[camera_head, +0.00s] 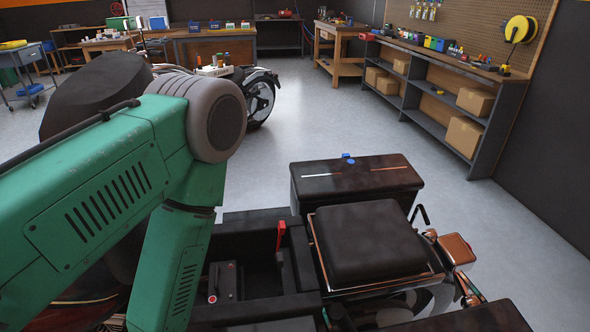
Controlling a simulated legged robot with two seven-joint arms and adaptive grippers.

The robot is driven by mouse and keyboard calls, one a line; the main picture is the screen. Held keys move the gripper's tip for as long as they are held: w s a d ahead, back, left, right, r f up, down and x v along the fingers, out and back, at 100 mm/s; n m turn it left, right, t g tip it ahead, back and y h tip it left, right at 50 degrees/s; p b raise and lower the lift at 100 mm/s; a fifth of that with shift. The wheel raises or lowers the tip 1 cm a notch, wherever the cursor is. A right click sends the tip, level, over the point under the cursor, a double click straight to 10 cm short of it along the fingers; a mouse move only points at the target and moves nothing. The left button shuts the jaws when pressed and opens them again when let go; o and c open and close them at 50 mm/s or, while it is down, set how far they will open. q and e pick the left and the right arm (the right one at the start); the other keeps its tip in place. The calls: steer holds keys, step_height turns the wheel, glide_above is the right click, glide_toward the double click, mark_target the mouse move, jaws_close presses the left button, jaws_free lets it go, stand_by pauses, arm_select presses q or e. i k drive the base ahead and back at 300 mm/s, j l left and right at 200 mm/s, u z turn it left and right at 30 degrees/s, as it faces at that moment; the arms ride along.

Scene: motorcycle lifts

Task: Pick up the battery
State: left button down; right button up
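A small dark box (227,281) with a red part at its lower left sits in an open black compartment (262,306) of the motorcycle at the bottom centre. It looks like the battery, but my arm is close on its left and I cannot be sure. A red upright piece (281,236) stands at the compartment's upper right. My green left arm comes in from the left, bends at a grey joint, and runs down past the compartment's left side out of the frame. Its gripper is below the picture edge or hidden. My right arm and gripper do not show.
A black seat (369,241) and a dark side case (357,181) with a small blue object (347,158) on it adjoin the compartment on the right. Another motorcycle (262,95) stands behind. A workbench with shelves (437,98) lines the right wall. The grey floor between is clear.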

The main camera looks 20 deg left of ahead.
mark_target(224, 279)
steer(key=k+u, duration=0.25)
steer(key=u, duration=0.25)
steer(key=i+u, duration=0.15)
steer(key=u, duration=0.25)
steer(key=i+l+u, duration=0.1)
steer(key=u, duration=0.3)
